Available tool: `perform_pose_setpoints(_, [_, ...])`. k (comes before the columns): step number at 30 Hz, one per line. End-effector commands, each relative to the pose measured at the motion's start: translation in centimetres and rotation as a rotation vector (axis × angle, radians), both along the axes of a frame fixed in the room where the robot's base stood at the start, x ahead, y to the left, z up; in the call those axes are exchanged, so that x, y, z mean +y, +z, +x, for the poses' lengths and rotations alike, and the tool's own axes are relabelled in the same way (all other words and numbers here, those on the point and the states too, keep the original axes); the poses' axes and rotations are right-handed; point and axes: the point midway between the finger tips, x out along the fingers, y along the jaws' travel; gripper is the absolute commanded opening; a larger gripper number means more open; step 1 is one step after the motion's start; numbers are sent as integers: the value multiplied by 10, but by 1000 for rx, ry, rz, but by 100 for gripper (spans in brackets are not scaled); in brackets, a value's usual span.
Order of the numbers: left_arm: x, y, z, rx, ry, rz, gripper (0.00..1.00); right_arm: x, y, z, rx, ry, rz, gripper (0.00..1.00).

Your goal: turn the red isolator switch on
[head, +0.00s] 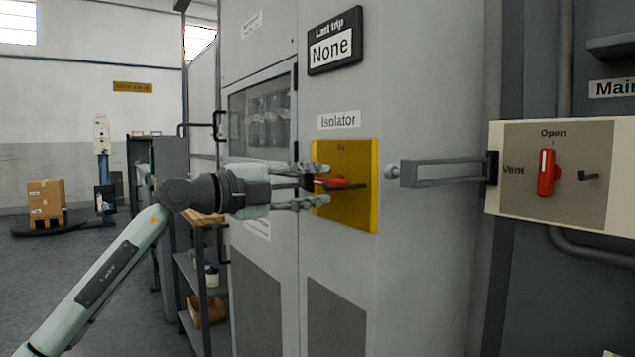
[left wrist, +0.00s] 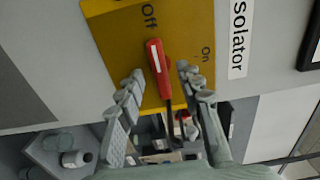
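The red isolator switch (head: 338,182) sits on a yellow plate (head: 357,214) under the "Isolator" label on the grey cabinet. In the left wrist view the red handle (left wrist: 158,70) has a white mark on the end nearest "Off" (left wrist: 149,16). "On" (left wrist: 206,53) is printed to the right there. My left gripper (head: 322,186) is in front of the plate, fingers spread to either side of the handle. The left wrist view shows gaps between the handle and both fingers (left wrist: 160,74). The fingers partly hide the switch in the head view. My right gripper is not in view.
A grey bracket with a round end (head: 440,173) sticks out right of the yellow plate. A second red handle (head: 546,173) is on the "Open"/"Vent" panel further right. A shelf rack (head: 203,290) stands below my left arm. Boxes (head: 46,198) stand far left.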

Motion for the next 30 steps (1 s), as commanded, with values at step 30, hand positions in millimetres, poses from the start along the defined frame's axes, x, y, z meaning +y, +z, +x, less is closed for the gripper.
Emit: perform_pose_setpoints(30, [-6,0,4,-18,0,12,0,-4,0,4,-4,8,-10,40])
